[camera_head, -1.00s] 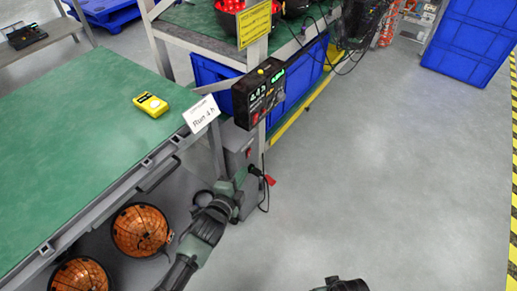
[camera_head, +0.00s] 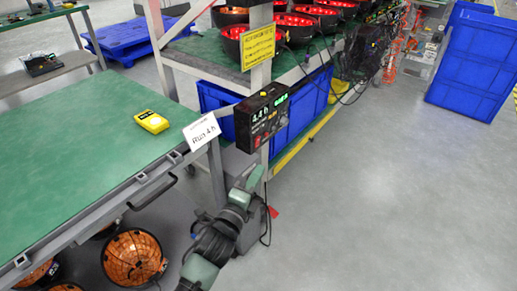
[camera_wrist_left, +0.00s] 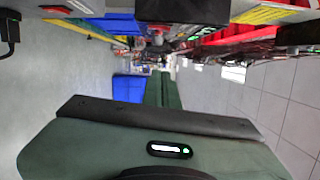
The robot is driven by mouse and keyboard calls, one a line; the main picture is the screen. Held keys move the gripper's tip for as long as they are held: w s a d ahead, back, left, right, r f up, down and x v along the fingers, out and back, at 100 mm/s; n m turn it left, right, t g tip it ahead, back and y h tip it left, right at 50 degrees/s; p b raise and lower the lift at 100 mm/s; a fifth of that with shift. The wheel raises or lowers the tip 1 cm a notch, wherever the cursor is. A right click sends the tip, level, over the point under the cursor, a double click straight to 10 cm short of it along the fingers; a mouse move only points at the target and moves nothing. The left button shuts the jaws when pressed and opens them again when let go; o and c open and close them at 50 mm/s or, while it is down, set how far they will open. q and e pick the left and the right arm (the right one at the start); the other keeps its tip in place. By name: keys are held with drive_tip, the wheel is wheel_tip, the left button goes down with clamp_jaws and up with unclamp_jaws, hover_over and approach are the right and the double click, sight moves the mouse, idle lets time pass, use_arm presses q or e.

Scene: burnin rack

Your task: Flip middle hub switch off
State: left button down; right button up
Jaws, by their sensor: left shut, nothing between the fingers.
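A black control box (camera_head: 262,118) with a green lit display reading about 4.4 h hangs at the bench corner post. A grey box (camera_head: 243,225) with a cable stands below it, largely hidden by my arm. My left gripper (camera_head: 256,178) is shut and empty, just below the black box and in front of the grey one; I cannot tell if it touches either. In the left wrist view, dark green gripper housing fills the bottom, and a red switch (camera_wrist_left: 56,9) shows on a grey housing at top left. I cannot tell which switch is the middle hub's, or its position.
A green-topped table (camera_head: 85,165) at left carries a yellow handheld meter (camera_head: 151,121) and a white "Run 4 h" card (camera_head: 201,131). Round orange-lit units (camera_head: 133,257) sit beneath. A blue bin (camera_head: 300,115) stands under the rear bench.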

sight(258, 142)
use_arm(q)
drive_tip(key=shift+w+r+b, duration=0.2)
drive_tip(key=shift+w+b, duration=0.25)
drive_tip(key=shift+w, duration=2.1)
drive_tip(key=shift+w+r+b, duration=0.15)
drive_tip(key=shift+w+b, duration=0.25)
drive_tip(key=shift+w, duration=2.15)
use_arm(e)
wheel_tip(258, 142, up, 7)
drive_tip(key=shift+s+d, duration=0.15)
